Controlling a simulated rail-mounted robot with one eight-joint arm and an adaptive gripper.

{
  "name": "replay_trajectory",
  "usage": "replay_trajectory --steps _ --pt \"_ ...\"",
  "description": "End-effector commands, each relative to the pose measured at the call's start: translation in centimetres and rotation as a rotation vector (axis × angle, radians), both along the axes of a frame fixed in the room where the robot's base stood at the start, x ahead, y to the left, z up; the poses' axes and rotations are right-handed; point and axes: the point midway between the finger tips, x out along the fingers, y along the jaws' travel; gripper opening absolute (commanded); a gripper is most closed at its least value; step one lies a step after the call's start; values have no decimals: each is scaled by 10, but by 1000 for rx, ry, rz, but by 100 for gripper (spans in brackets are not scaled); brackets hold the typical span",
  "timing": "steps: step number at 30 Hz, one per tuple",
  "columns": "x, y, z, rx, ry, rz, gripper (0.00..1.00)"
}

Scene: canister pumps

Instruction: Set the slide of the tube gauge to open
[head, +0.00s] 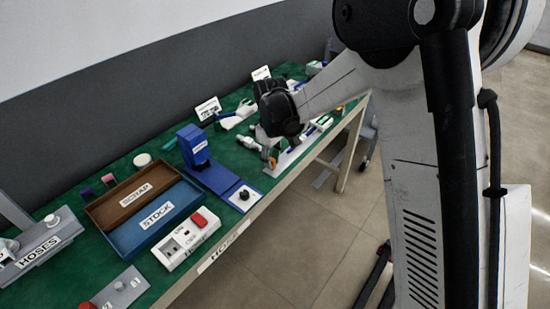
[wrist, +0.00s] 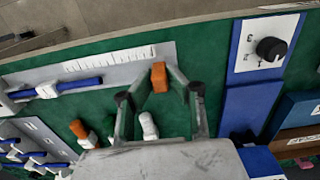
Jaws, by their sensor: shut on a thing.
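The tube gauge is a pale plate (wrist: 100,72) with a row of white marks along it, lying on the green bench top in the wrist view. Its orange slide (wrist: 159,77) stands at the right end of the plate. My gripper (wrist: 160,79) is shut on the orange slide, a fingertip on each side. A blue bar with white ends (wrist: 70,86) lies along the plate's left part. In the head view my gripper (head: 271,155) is low over the plate (head: 292,157), and my wrist hides much of the gauge. I cannot read any open mark.
A blue stand with a black knob on a white plate (wrist: 270,48) is right of the gauge in the wrist view. Another orange-tipped part (wrist: 78,129) and a white part (wrist: 148,125) lie near my fingers. Brown and blue trays (head: 152,222) stand farther left in the head view.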

Motion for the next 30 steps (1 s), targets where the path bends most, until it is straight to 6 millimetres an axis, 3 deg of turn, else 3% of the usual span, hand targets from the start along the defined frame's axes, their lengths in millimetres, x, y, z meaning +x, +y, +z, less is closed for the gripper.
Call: replay_trajectory --steps 1,2,6,17,30 --pt "-2 2 0 2 5 2 0" --pt "-3 2 0 1 5 2 17" --pt "-2 1 0 1 5 2 33" --pt "3 -2 0 1 3 0 33" --pt "57 -41 1 0 2 -2 33"
